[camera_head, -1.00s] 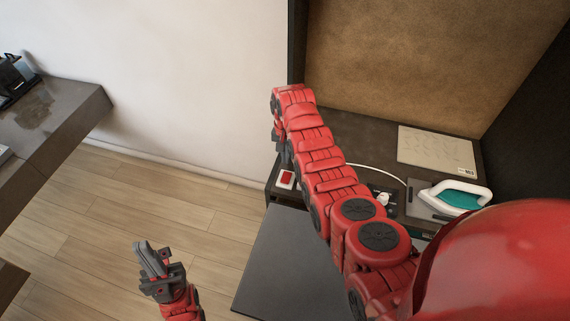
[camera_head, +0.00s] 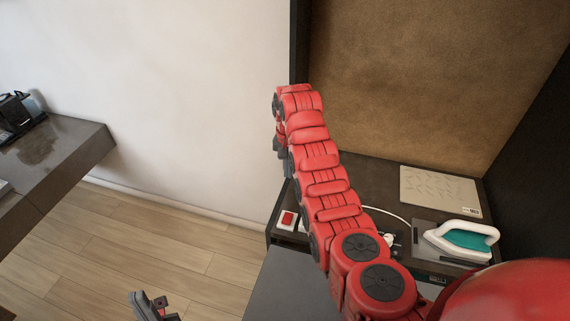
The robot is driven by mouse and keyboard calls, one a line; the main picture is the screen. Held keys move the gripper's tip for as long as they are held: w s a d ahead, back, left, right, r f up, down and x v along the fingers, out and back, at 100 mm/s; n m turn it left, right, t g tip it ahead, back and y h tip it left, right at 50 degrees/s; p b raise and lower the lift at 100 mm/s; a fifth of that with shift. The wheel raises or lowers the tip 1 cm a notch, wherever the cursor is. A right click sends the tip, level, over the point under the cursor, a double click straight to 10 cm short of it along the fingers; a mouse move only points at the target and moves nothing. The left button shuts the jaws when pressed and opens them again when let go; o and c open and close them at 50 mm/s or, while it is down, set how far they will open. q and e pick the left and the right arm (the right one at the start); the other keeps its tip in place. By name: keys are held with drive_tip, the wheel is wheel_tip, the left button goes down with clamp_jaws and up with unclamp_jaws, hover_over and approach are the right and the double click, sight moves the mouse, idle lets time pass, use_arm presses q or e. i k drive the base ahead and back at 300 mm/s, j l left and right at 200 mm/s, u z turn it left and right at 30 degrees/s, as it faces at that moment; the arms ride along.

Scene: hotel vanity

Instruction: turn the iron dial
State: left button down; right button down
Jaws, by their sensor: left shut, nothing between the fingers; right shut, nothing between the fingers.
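The iron (camera_head: 462,240), white with a teal body, lies on a grey board on the dark vanity shelf at the right. I cannot make out its dial. My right arm reaches up across the middle of the view. My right gripper (camera_head: 279,146) is at its far end, shut, dark and partly hidden by the arm. It is well to the left of the iron, beside the shelf's left edge. My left gripper (camera_head: 143,305) is shut and empty, low over the floor at the bottom edge, far from the iron.
A white power strip with a red switch (camera_head: 288,219) lies at the shelf's left corner, and a white cord runs behind my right arm. A pale flat panel (camera_head: 440,190) lies behind the iron. A dark counter (camera_head: 75,150) stands at left. The floor between is clear.

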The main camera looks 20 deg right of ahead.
sight(388, 238)
drive_tip(key=k, duration=1)
